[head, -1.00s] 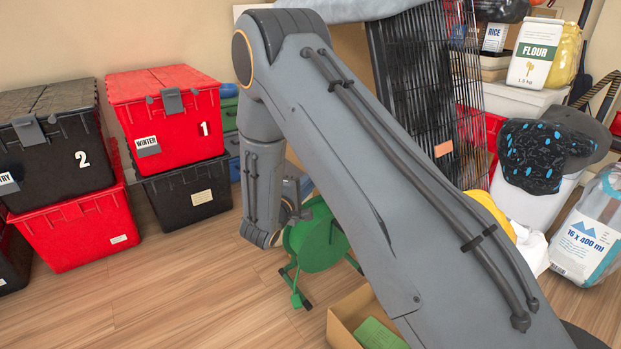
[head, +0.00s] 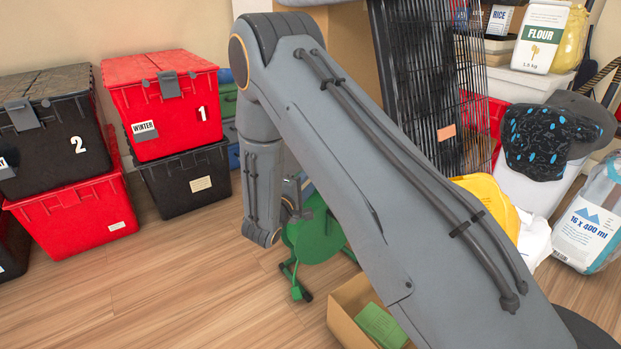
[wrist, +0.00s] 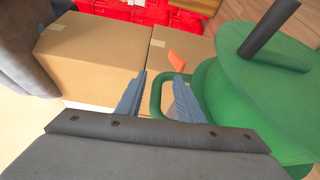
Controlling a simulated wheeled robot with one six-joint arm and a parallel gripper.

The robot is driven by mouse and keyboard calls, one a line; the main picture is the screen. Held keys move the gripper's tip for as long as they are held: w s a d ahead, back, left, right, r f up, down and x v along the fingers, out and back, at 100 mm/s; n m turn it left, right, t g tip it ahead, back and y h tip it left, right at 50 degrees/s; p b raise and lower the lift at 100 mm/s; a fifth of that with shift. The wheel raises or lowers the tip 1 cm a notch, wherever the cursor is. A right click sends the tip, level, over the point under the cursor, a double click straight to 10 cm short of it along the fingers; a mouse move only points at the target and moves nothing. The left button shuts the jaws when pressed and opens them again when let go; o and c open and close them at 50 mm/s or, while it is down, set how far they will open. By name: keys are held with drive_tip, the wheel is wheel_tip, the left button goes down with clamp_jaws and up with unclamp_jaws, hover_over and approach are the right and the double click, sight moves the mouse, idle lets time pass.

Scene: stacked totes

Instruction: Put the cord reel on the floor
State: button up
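The green cord reel (head: 318,236) stands upright on the wood floor in the head view, its dark feet on the boards, partly hidden by my arm. In the wrist view the reel's round green side (wrist: 235,90) and dark bar fill the right. My gripper (wrist: 160,76) has its two fingers apart. The reel's green loop handle (wrist: 155,95) shows between and behind them, with a gap beside the left finger. The right finger covers part of the loop, so contact there cannot be told. My gripper is mostly hidden in the head view.
Stacked red and black totes (head: 168,105) stand at the left. An open cardboard box (head: 345,325) is right of the reel. In the wrist view, closed cardboard boxes (wrist: 90,55) lie beyond my fingers. Floor at the front left (head: 190,290) is clear.

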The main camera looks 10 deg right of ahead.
drive_tip(key=p+v, duration=0.4)
drive_tip(key=v, duration=0.8)
drive_tip(key=s+d+r+m+g, duration=0.35)
drive_tip(key=s+r+g, duration=0.75)
drive_tip(key=s, duration=0.5)
drive_tip(key=s+a+r+y, duration=0.3)
drive_tip(key=s+a+y, duration=0.1)
drive_tip(key=s, duration=0.3)
drive_tip(key=s+a+r+g+y, duration=0.1)
drive_tip(key=s+a+r+y, duration=0.2)
drive_tip(key=s+a, duration=0.3)
drive_tip(key=s+a+r+g+y, duration=0.1)
drive_tip(key=s+a+r+y, duration=0.2)
drive_tip(key=s, duration=0.7)
drive_tip(key=a+y, duration=0.2)
drive_tip(key=y, duration=0.1)
drive_tip(key=shift+s+a, duration=0.15)
drive_tip(key=shift+s, duration=0.1)
drive_tip(key=shift+r+m+p, duration=0.35)
drive_tip(key=shift+r+p, duration=0.5)
drive_tip(key=shift+p, duration=0.1)
